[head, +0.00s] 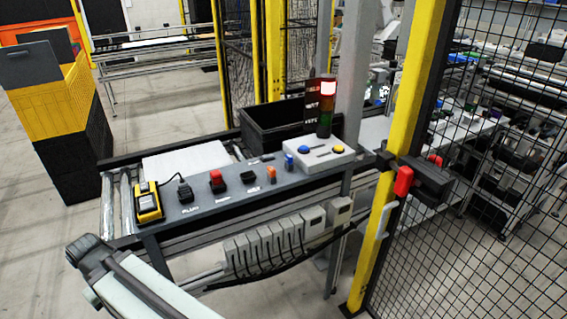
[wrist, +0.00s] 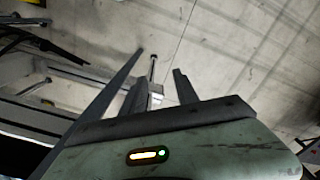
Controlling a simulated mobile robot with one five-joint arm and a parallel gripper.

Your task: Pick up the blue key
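A small upright blue piece, which looks like the blue key (head: 289,162), stands on the grey control panel (head: 225,193), right of a similar orange piece (head: 271,174). Its exact shape is too small to tell. In the wrist view my gripper (wrist: 158,80) has its two dark fingers apart, with nothing seen held between them. They point over bare concrete floor, and the blue key is not in that view. In the head view my arm enters at the lower left, well away from the key; the fingers cannot be made out there.
The panel also carries a yellow handheld device (head: 148,203), a red button (head: 217,182) and black connectors. Behind the key are a white button box (head: 320,153), a signal tower (head: 326,108) and a black crate (head: 275,125). A yellow fence post (head: 405,120) stands to the right.

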